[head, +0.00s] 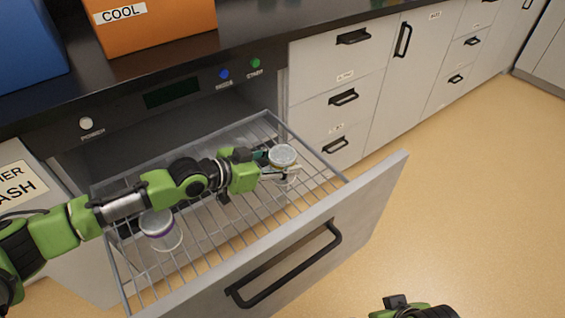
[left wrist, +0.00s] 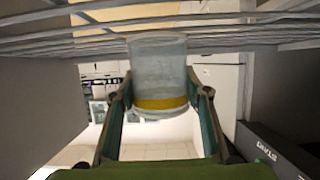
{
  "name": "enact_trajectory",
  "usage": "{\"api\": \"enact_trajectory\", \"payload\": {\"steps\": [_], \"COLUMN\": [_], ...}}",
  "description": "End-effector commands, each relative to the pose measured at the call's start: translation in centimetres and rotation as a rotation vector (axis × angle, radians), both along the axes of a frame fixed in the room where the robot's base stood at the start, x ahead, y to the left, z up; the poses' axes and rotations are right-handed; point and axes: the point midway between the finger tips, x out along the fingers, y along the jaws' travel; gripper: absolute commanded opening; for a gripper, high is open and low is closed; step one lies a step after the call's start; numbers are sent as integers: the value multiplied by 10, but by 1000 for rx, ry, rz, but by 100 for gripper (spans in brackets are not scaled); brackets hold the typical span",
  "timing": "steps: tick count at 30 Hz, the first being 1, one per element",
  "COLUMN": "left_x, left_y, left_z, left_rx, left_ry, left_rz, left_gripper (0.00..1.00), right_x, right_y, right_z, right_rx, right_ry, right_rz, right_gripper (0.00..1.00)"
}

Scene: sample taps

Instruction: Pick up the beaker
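A clear beaker (head: 283,156) with a yellow band stands on the wire rack of the pulled-out drawer, in its far right part. My left gripper (head: 277,165) reaches over the rack from the left, with its fingers on either side of this beaker. In the left wrist view the beaker (left wrist: 158,72) is between the two fingertips, very close to both; whether they press on it is not clear. A second clear beaker (head: 160,230) with a purple band stands on the rack below my left arm. Part of my right arm shows at the bottom edge; its fingers cannot be made out.
The wire rack (head: 187,265) sits behind a grey drawer front (head: 375,203) with a black handle (head: 287,268). A dark counter carries an orange box (head: 150,25) marked COOL and a blue box (head: 28,45). Grey cabinets line the back. The floor at right is clear.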

Motion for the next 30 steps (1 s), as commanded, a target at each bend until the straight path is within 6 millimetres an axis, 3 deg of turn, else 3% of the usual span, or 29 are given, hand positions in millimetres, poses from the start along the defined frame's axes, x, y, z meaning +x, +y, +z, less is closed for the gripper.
{"api": "enact_trajectory", "payload": {"steps": [11, 17, 23, 28, 30], "left_x": [0, 0, -15, -38, -51], "left_y": [0, 0, 14, 34, 47], "left_z": [4, 27, 56, 93, 99], "left_rx": [-1, -2, 1, 2, 4], "left_ry": [-1, -2, -1, -2, 1], "left_rz": [0, 0, 1, 1, 3], "left_gripper": [27, 27, 27, 27, 27], "right_x": [0, 3, 13, 16, 15], "right_y": [0, 0, 3, 4, 4], "right_z": [1, 1, -34, -73, -87], "right_rx": [0, 1, 1, -1, -1], "right_ry": [-1, -3, 21, 43, 50], "right_rz": [0, 1, 2, 5, 6], "right_gripper": [60, 60, 60, 60, 60]}}
